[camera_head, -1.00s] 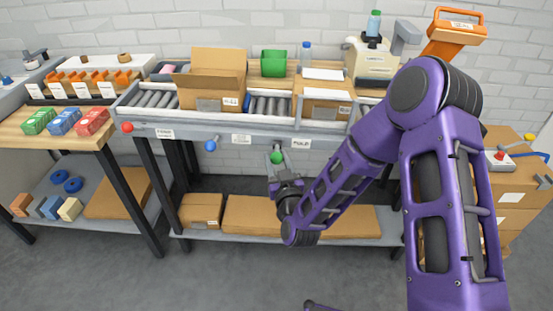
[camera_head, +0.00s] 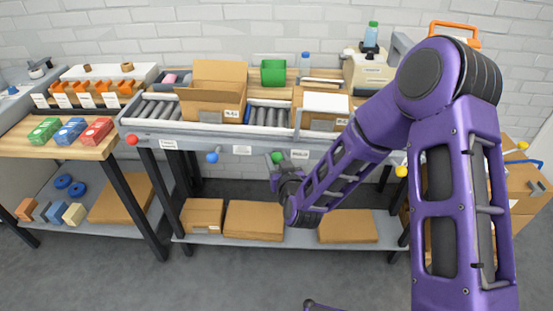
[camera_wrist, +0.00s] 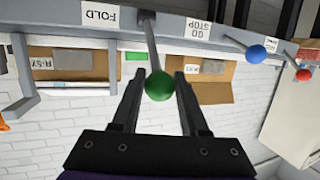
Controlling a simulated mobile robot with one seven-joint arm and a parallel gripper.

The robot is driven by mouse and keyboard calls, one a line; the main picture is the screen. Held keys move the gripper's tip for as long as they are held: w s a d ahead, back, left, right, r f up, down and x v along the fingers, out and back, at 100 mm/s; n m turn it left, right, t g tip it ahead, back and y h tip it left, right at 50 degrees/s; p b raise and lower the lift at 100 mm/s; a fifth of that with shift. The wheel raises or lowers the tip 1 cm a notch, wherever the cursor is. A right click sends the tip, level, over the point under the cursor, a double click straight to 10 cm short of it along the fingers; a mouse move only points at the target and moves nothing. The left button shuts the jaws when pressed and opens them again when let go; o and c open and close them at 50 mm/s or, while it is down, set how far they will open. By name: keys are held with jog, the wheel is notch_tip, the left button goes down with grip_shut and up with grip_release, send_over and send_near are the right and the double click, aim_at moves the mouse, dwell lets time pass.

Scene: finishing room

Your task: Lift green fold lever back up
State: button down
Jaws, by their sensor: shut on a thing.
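The green fold lever's round knob (camera_head: 277,157) shows at the front rail of the conveyor bench, just left of a small label. In the wrist view, which is upside down, the green knob (camera_wrist: 159,87) sits between the fingers of my gripper (camera_wrist: 157,80) on a thin grey rod from the rail. The FOLD label (camera_wrist: 101,14) is beside the rod. My gripper (camera_head: 276,170) is shut on the knob. In the head view the knob stands about level with the blue knob; my wrist hides the space below it.
A blue knob (camera_head: 212,157), a red knob (camera_head: 132,140) and a yellow knob (camera_head: 401,171) stand along the same rail. An open carton (camera_head: 212,104) and a green holder (camera_head: 273,72) are above. Flat cartons (camera_head: 254,221) lie on the lower shelf.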

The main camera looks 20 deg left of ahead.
jog(key=w+r+g+p, duration=0.2)
jog(key=w+r+g, duration=0.1)
jog(key=w+a+r+g+h+p, duration=0.1)
jog(key=shift+w+r+m, duration=0.15)
jog(key=shift+w+m, duration=0.2)
jog(key=shift+m, duration=0.05)
jog(key=shift+g, duration=0.3)
jog(key=shift+w+a+r+b, duration=0.2)
jog(key=shift+w+b, duration=0.25)
jog(key=shift+w, duration=0.4)
jog(key=shift+w+a+r+b, duration=0.2)
jog(key=shift+w+b, duration=0.3)
jog(key=shift+w, duration=0.35)
jog(key=shift+w+a+r+b, duration=0.1)
jog(key=shift+w+r+b, duration=0.3)
jog(key=shift+w, duration=0.45)
jog(key=shift+c, duration=2.2)
grip_release()
jog(key=shift+f, duration=0.15)
jog(key=p+v, duration=0.1)
jog(key=v, duration=1.6)
jog(key=shift+s, duration=0.3)
jog(key=shift+a, duration=0.15)
